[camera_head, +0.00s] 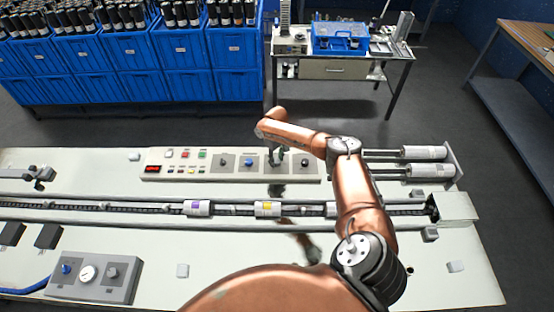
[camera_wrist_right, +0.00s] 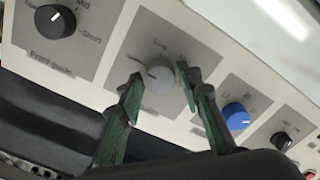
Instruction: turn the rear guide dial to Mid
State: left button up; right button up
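The control panel (camera_head: 213,178) stands along the far side of the white machine top, with a row of dials. My right gripper (camera_head: 276,158) reaches down over a dial there. In the right wrist view my right gripper (camera_wrist_right: 160,90) is open, its two green-padded fingers on either side of a grey dial (camera_wrist_right: 158,77). Contact with the dial cannot be told. The dial's white mark points to the picture's upper left; its labels are blurred. A black dial (camera_wrist_right: 56,21) sits left of it, with a guide label whose first word is unclear. My left gripper is not in view.
A blue dial (camera_wrist_right: 236,116) and another black dial (camera_wrist_right: 281,141) sit right of the grey dial in the wrist view. Wrapped rolls, one yellow-banded (camera_head: 267,209), lie along the conveyor.

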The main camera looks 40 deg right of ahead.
jog(key=c, duration=0.8)
jog(key=shift+o, duration=0.2)
jog(key=shift+r+m+p, duration=0.15)
jog(key=shift+m+p, duration=0.4)
jog(key=shift+m, duration=0.05)
jog(key=m+p, duration=0.2)
jog(key=m, duration=0.1)
jog(key=m+p, duration=0.2)
jog(key=shift+m, duration=0.4)
jog(key=m+p, duration=0.1)
jog(key=m, duration=0.2)
jog(key=shift+m+p, duration=0.3)
jog(key=shift+p, duration=0.1)
jog(key=m, duration=0.2)
jog(key=shift+m+p, duration=0.4)
jog(key=m, duration=0.3)
jog(key=shift+m, duration=0.3)
jog(key=m, duration=0.3)
jog(key=shift+d+p, duration=0.1)
jog(key=shift+p, duration=0.2)
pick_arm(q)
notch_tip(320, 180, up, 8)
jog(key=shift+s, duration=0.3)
pick_arm(e)
jog(key=shift+m, duration=1.8)
jog(key=shift+d, duration=0.1)
jog(key=shift+s, duration=0.1)
